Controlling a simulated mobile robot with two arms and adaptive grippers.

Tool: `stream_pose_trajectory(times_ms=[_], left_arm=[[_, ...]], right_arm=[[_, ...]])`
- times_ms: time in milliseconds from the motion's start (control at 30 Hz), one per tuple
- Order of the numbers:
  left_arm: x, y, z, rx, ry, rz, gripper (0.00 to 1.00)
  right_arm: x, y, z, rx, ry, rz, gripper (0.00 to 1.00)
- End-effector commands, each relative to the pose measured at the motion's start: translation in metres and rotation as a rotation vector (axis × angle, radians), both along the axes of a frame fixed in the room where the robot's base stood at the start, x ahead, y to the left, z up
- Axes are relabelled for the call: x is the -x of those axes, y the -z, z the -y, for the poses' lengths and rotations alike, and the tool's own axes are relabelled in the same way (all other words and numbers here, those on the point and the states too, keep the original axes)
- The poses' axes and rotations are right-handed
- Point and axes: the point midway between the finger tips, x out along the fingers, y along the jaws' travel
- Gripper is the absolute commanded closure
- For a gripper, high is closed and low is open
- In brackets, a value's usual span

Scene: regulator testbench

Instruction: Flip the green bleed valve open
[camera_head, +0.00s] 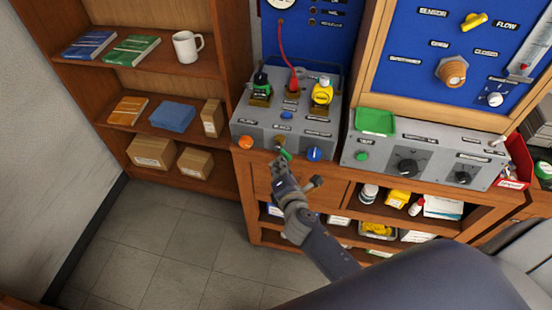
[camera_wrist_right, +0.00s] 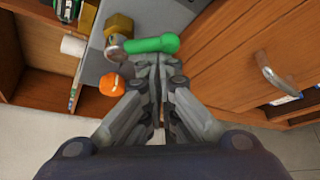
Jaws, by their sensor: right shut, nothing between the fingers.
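The green bleed valve lever (camera_wrist_right: 152,45) shows in the right wrist view. It extends sideways from a metal pivot (camera_wrist_right: 114,46) by a brass body (camera_wrist_right: 118,24). In the head view the green lever (camera_head: 285,154) is small, at the front face of the grey regulator box (camera_head: 240,132). My right gripper (camera_head: 277,163) is shut and empty, just in front of and below that face. In the wrist view its closed fingertips (camera_wrist_right: 155,58) are right at the lever's underside; I cannot tell whether they touch. My left gripper is not in view.
An orange knob (camera_head: 246,142) and a blue knob (camera_head: 314,154) flank the valve. A second grey box (camera_head: 460,150) with black dials stands to the right. Below are wooden drawers with a metal handle (camera_wrist_right: 278,74). A bookshelf (camera_head: 205,92) stands left; the floor (camera_head: 180,240) is clear.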

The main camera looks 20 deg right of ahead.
Motion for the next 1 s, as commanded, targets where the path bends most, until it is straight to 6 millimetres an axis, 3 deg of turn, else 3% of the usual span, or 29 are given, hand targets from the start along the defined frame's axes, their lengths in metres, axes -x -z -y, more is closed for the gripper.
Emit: stream_pose_trajectory(times_ms=[1000], left_arm=[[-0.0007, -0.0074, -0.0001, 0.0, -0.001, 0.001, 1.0]], right_arm=[[0.0039, -0.0022, 0.0079, -0.001, 0.003, 0.002, 1.0]])
